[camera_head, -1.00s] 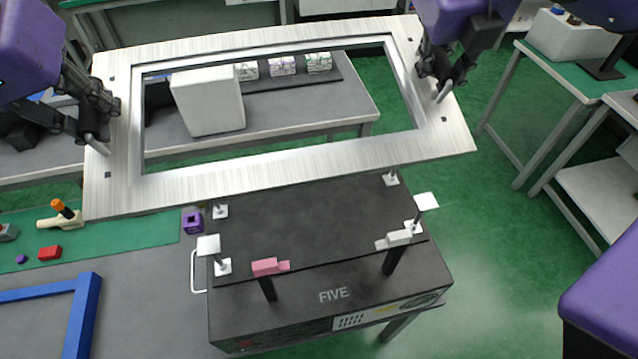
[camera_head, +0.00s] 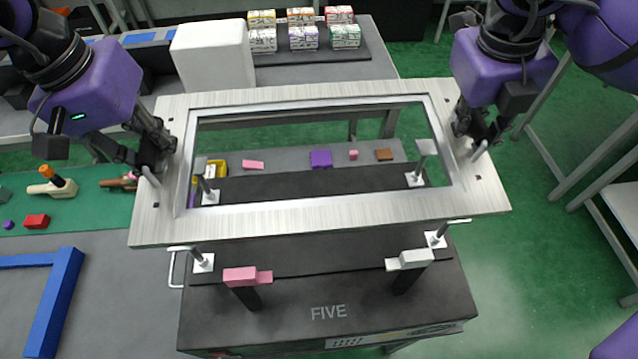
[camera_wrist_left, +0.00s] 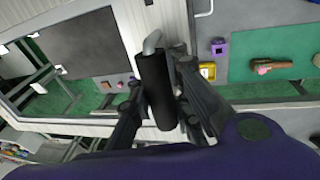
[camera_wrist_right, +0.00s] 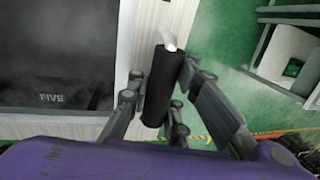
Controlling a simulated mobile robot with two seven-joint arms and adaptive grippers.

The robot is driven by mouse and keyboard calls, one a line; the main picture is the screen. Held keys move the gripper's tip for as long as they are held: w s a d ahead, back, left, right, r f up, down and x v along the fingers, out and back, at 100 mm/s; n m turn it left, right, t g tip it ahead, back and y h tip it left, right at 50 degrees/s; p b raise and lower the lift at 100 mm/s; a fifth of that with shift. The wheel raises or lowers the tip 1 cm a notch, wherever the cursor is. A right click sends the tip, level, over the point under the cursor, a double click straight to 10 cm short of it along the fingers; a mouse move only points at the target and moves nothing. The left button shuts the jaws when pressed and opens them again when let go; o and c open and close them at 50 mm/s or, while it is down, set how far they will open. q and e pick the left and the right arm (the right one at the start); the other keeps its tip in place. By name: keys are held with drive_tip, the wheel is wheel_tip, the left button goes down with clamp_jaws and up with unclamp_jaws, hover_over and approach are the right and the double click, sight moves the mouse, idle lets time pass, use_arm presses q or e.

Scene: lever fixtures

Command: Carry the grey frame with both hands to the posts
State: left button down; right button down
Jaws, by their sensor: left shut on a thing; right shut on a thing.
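The grey frame (camera_head: 320,222), a flat brushed plate with a large rectangular opening, is held in the air above the black box marked FIVE (camera_head: 330,290). My left gripper (camera_head: 153,162) is shut on a black handle (camera_wrist_left: 157,92) at the frame's left side. My right gripper (camera_head: 474,136) is shut on a black handle (camera_wrist_right: 161,88) at its right side. Posts with white feet stand on the box. The back left post (camera_head: 209,192) and back right post (camera_head: 417,172) show through the opening. The front left post (camera_head: 203,260) and front right post (camera_head: 437,238) show just below the frame's front edge.
A pink lever (camera_head: 246,276) and a white lever (camera_head: 409,260) stand at the box's front. A blue bracket (camera_head: 55,300) lies at left. A white block (camera_head: 212,55) and small patterned boxes (camera_head: 303,30) stand on the table behind.

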drive_tip(key=shift+a, duration=0.1)
idle(0.3)
